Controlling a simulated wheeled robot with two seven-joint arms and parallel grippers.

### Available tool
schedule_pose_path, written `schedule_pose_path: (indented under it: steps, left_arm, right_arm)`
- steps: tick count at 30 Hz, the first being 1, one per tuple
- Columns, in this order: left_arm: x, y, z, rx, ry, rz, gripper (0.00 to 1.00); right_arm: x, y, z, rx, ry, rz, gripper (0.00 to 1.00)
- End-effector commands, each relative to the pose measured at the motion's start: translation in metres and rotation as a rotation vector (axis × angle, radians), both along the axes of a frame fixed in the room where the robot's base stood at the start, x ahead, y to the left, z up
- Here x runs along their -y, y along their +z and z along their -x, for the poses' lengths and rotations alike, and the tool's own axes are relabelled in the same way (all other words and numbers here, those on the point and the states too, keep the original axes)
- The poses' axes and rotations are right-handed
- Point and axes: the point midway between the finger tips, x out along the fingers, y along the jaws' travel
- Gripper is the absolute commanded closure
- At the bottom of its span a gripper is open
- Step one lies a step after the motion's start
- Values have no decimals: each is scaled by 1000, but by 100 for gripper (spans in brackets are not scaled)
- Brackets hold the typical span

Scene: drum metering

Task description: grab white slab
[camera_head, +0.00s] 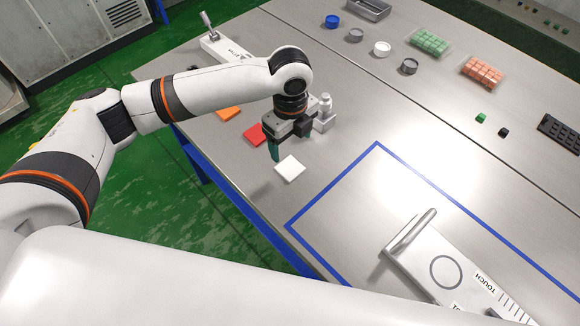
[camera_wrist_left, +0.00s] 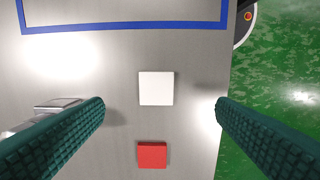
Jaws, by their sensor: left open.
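The white slab (camera_head: 289,169) lies flat on the metal table near its left edge, outside the blue outline. In the left wrist view the white slab (camera_wrist_left: 156,88) sits between the two green fingers, with bare table around it. My left gripper (camera_head: 274,152) is above the table just left of the white slab, pointing down. It is open and empty, and its fingers (camera_wrist_left: 160,108) are spread wide on either side of the slab. The right gripper does not show.
A red slab (camera_head: 254,134) and an orange slab (camera_head: 229,113) lie farther along the same edge. A grey metal piece (camera_head: 324,118) stands behind the gripper. The blue outlined area (camera_head: 350,200) is mostly bare, with a white "TOUCH" device (camera_head: 445,270) at its near right.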

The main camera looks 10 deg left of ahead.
Motion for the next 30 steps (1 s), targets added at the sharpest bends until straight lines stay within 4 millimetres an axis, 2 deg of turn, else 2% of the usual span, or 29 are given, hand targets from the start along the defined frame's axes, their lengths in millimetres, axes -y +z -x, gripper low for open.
schedule_pose_path:
  steps: [3,12,19,25,30]
  left_arm:
    - [-4,-7,-2,-7,-9,-12,20]
    - [-3,-56,-2,-5,-9,-11,20]
    - [-2,-72,-4,-5,-8,-11,20]
    - [-2,-102,-9,-5,-7,-12,20]
    - [-1,-116,-9,-3,-10,-9,20]
  right_arm:
    - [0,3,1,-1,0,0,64]
    - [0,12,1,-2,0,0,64]
    - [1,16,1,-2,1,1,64]
    - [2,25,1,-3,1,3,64]
    - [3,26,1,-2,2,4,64]
